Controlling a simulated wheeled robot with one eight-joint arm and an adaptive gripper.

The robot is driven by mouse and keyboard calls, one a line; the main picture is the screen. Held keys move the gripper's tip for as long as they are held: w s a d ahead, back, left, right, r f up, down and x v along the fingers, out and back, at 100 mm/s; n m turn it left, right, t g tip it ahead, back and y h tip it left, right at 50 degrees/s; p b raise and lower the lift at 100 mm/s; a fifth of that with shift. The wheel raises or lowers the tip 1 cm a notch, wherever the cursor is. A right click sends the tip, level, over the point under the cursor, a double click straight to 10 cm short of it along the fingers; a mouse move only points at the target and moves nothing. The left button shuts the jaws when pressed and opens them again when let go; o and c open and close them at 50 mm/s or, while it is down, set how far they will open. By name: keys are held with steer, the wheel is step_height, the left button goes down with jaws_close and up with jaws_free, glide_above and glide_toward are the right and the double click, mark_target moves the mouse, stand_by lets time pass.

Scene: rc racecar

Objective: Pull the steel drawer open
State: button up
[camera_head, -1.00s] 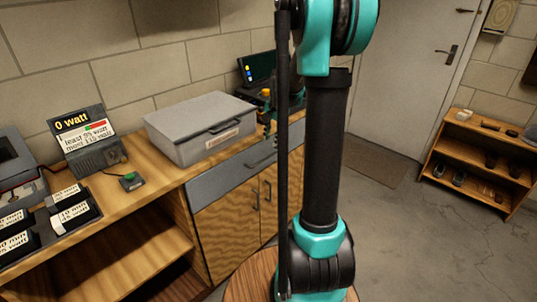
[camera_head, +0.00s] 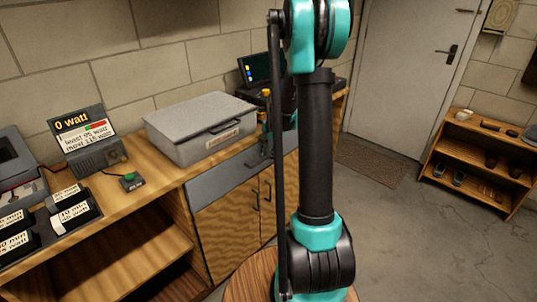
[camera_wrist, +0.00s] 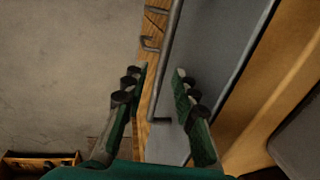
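The steel drawer (camera_head: 212,184) is a grey front under the wooden counter, above a pair of wooden cupboard doors, and it looks shut. It also shows in the wrist view (camera_wrist: 225,45) as a blue-grey strip. Its bar handle (camera_wrist: 167,60) runs lengthwise through the middle of the wrist view. My gripper (camera_wrist: 161,70) is open, with one finger on each side of the handle in the picture. I cannot tell whether the fingertips reach the handle's depth, and no contact shows. In the head view my arm hides most of the gripper and the drawer's right part.
A grey metal box (camera_head: 200,127) stands on the counter above the drawer. A watt display (camera_head: 86,140), a small button box (camera_head: 131,181) and labelled blocks (camera_head: 70,208) are to its left. A shelf (camera_head: 478,165) stands at the right. The floor (camera_head: 400,235) before the cupboard is open.

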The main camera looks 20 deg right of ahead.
jaws_close()
steer(key=shift+s, duration=0.1)
steer(key=s+d, duration=0.6)
steer(key=s, duration=0.5)
steer(key=s+d, duration=0.7)
steer(key=s, duration=0.4)
steer(key=shift+d, duration=0.3)
steer(key=shift+s, duration=0.1)
steer(key=shift+o, duration=1)
jaws_free()
step_height(320, 180, up, 12)
steer(key=s+d, duration=0.1)
steer(key=s, duration=0.1)
